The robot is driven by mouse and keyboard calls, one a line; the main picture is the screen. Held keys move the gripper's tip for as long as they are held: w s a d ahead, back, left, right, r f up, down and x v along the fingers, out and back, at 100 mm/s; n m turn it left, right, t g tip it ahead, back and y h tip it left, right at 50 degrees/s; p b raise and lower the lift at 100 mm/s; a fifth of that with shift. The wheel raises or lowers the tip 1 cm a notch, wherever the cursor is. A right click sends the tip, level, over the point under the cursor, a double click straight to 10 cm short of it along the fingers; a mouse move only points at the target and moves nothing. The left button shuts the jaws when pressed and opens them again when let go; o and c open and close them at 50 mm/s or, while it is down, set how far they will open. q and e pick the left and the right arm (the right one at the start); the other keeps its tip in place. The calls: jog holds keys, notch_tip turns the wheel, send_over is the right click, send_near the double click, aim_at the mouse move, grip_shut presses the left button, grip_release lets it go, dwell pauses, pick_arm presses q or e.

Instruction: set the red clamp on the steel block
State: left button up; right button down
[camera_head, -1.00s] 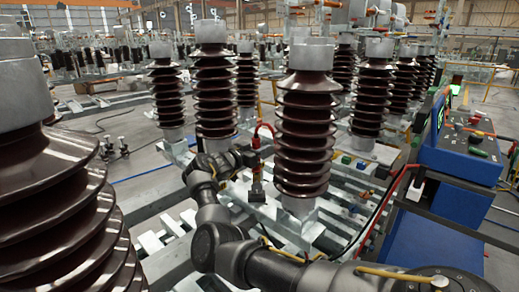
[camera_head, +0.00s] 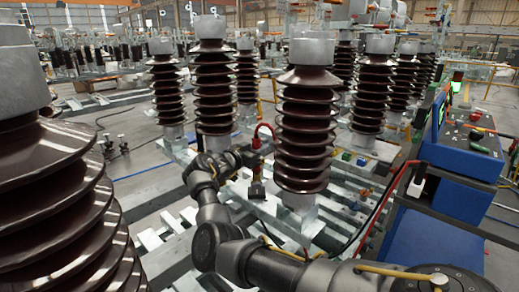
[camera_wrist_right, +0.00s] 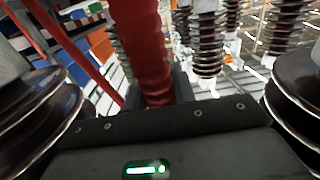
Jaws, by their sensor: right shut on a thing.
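The red clamp (camera_head: 257,144) is in my right gripper (camera_head: 254,162), left of the middle brown insulator, with a red cable looping from its top. In the right wrist view the red clamp (camera_wrist_right: 147,45) stands large between the dark fingers of the right gripper (camera_wrist_right: 155,92), which is shut on it. The clamp's lower end is small and dark in the head view. A steel block (camera_head: 299,203) forms the foot of the middle insulator, right of and below the clamp and apart from it in the picture. My left gripper is not in view.
Ribbed brown insulators stand close around, including the middle one (camera_head: 305,130) and a large one (camera_head: 50,190) at left. Galvanised steel beams (camera_head: 165,170) run below. A blue control cabinet (camera_head: 455,160) stands at right, with red and black cables beside it.

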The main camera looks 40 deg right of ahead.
aim_at(258, 139)
jog(key=shift+f+b, duration=0.8)
jog(key=shift+f, duration=0.5)
